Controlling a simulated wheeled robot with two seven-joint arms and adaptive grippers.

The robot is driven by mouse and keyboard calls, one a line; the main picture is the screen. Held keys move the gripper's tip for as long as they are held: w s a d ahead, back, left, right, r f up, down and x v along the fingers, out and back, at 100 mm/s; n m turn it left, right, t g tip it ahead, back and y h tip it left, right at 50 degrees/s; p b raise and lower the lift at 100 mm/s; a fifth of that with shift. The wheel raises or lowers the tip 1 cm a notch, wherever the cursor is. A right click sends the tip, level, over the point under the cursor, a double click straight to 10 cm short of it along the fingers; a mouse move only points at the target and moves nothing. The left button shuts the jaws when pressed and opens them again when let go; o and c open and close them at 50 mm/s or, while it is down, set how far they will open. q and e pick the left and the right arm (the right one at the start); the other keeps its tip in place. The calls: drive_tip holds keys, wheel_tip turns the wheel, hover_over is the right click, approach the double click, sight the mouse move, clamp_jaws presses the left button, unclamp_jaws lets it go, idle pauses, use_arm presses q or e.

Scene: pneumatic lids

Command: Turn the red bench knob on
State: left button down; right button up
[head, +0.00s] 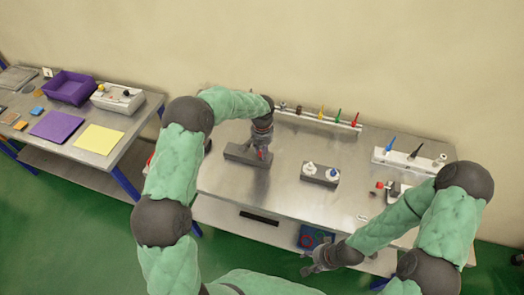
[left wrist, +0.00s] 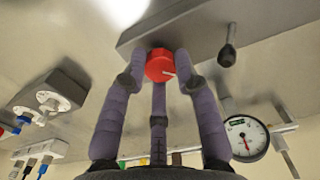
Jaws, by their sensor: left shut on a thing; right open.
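The red knob (left wrist: 159,66) sits on the edge of a grey block in the left wrist view, with a white mark on its face pointing right. In the head view the knob (head: 261,155) shows small and partly hidden below my left gripper (head: 262,149). In the left wrist view the purple-grey fingers of my left gripper (left wrist: 160,78) are closed around the knob. The grey block (head: 236,152) lies on the metal bench. My right gripper (head: 312,263) is open and empty in front of the bench's front edge.
A block with two white-topped fittings (head: 320,175) stands right of the grey block. Racks with coloured handles (head: 318,118) line the back. A round gauge (left wrist: 246,138) and a black lever (left wrist: 228,52) are near the knob. A side table (head: 120,121) holds a purple bin (head: 70,87).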

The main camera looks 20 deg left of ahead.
use_arm(q)
drive_tip(key=shift+w+r, duration=0.3)
drive_tip(key=shift+w, duration=0.1)
drive_tip(key=c, duration=1.1)
unclamp_jaws()
drive_tip(key=shift+c, duration=0.2)
drive_tip(key=shift+o, duration=0.9)
drive_tip(key=shift+f, duration=0.2)
drive_tip(key=shift+s, duration=0.1)
drive_tip(key=shift+r, duration=0.15)
wheel_tip(320, 180, up, 12)
